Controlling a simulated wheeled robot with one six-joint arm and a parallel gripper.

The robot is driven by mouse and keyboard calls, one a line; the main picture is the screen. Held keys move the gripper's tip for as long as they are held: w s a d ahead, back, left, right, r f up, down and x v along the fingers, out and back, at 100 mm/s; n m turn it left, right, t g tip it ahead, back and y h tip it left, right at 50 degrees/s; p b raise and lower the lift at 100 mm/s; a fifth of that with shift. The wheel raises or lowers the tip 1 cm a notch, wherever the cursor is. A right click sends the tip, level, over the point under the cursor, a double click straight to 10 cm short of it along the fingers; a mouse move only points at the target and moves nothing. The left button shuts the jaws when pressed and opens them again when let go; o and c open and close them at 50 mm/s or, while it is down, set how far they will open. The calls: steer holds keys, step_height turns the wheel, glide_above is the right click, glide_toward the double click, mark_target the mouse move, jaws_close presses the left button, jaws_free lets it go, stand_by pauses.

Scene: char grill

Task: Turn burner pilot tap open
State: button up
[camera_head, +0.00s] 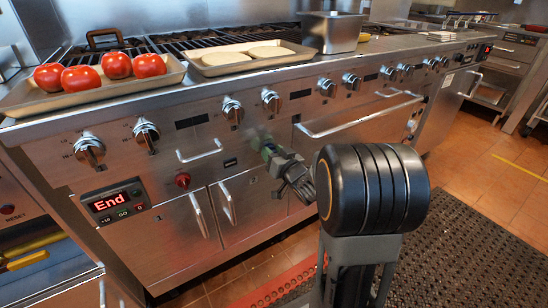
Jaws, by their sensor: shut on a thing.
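My gripper (268,150) reaches the steel front panel of the char grill (235,165), below the row of silver knobs. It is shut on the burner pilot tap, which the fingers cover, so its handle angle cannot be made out. A greenish part shows at the finger end. My arm's large black joint in the foreground blocks part of the panel to the right of the gripper.
Silver knobs (232,108) line the panel above. A red knob (183,180), a display reading "End" (113,203) and door handles (227,203) are at left. A black floor mat (470,250) lies at right.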

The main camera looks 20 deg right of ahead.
steer(key=shift+n+b, duration=0.6)
steer(key=shift+n, duration=0.8)
steer(key=o, duration=0.9)
